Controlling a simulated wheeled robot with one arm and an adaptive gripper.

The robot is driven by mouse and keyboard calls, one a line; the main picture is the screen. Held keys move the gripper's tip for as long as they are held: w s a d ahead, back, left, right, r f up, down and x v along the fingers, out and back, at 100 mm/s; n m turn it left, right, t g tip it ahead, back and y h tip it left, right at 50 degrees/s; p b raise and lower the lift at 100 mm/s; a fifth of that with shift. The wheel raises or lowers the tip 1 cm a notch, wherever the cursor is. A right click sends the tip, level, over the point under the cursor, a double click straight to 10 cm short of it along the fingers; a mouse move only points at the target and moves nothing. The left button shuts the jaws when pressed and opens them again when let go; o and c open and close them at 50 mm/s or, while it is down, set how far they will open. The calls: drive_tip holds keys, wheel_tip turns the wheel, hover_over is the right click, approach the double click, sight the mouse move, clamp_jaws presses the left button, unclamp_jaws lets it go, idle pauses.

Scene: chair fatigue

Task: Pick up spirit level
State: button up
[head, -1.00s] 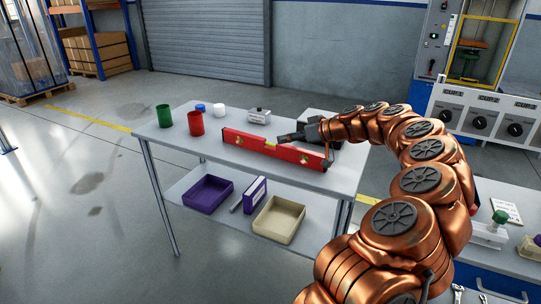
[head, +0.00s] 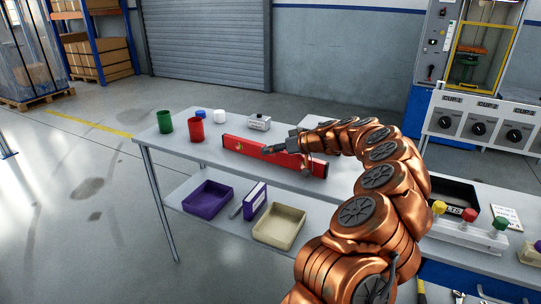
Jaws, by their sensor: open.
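The red spirit level (head: 242,146) stands on its long edge on the upper shelf of a grey table (head: 168,146). My gripper (head: 268,150) is open and empty. My copper-coloured arm reaches in from the right.
A red cup (head: 196,130), a green cup (head: 165,122), a blue cap (head: 201,114), a white cup (head: 219,116) and a small grey box (head: 260,122) stand nearby. The lower shelf holds a purple bin (head: 208,197) and a beige bin (head: 279,227).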

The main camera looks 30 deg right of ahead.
clamp_jaws()
idle(0.4)
